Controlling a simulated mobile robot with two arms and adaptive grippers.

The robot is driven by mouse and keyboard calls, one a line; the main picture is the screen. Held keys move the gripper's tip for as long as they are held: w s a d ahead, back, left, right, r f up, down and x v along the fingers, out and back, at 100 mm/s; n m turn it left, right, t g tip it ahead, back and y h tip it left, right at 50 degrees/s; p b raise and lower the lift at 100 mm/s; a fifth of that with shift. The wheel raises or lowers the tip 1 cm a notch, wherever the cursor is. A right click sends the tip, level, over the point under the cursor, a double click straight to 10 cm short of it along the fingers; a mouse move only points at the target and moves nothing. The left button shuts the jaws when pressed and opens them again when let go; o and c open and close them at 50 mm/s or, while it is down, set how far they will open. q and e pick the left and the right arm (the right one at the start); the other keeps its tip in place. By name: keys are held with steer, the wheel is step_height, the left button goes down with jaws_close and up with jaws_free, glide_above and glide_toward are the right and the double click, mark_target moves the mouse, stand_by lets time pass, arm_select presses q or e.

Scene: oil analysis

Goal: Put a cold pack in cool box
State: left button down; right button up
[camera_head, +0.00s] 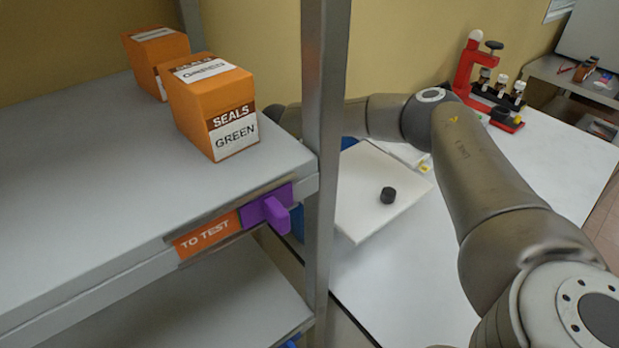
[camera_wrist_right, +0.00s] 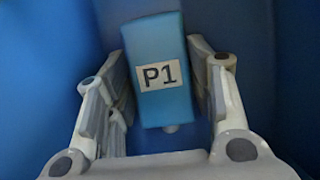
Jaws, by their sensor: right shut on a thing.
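In the right wrist view, my right gripper (camera_wrist_right: 165,95) is shut on a light blue cold pack (camera_wrist_right: 160,45) with a white label reading P1. The pack sits between the two fingers. Deep blue walls, seemingly of the cool box (camera_wrist_right: 285,60), surround the gripper and pack. In the head view, my right arm reaches left behind the shelf post, and its gripper and the pack are hidden. Blue parts of a box (camera_head: 348,142) show behind the post. A white lid-like panel (camera_head: 360,205) with a black knob (camera_head: 388,195) lies beside them. My left gripper is not in view.
A grey shelf (camera_head: 90,190) at the left holds two orange seals boxes (camera_head: 213,110) and carries a purple clip (camera_head: 270,208) on its front edge. The metal post (camera_head: 325,120) blocks part of the view. A red stand with bottles (camera_head: 480,80) stands on the white table (camera_head: 540,160).

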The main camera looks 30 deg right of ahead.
steer(key=o, duration=0.9)
steer(key=shift+o, duration=0.2)
steer(key=b+v, duration=0.3)
steer(key=v, duration=0.9)
steer(key=shift+r, duration=0.15)
